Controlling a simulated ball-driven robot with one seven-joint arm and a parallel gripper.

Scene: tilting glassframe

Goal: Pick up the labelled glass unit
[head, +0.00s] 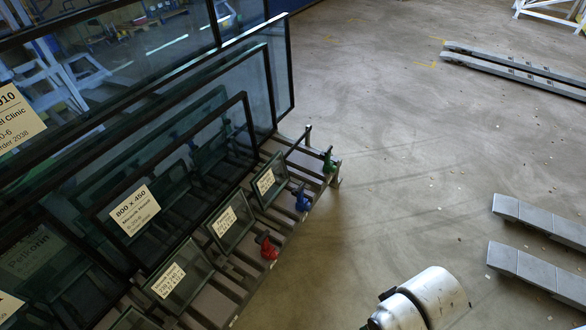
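Several dark-framed glass units with paper labels lean on a rack (217,290) in the left half of the head view. Three small labelled units stand along its front: a near one (190,262), a middle one (240,232) and a far one (277,172). Behind them is a larger unit (195,165) whose label reads 800 x 450. A bigger pane (130,50) at the upper left carries a partly cut-off label ending in "010". Which labelled unit the task means cannot be told. My gripper is not in view; a silver rounded part of my arm shows at the bottom right.
Red (268,248), blue (301,199) and green (328,160) clamp-like pieces sit along the rack's right edge. Grey beams (540,272) lie on the floor at right, with long forks (510,68) farther back. The concrete floor between is mostly clear.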

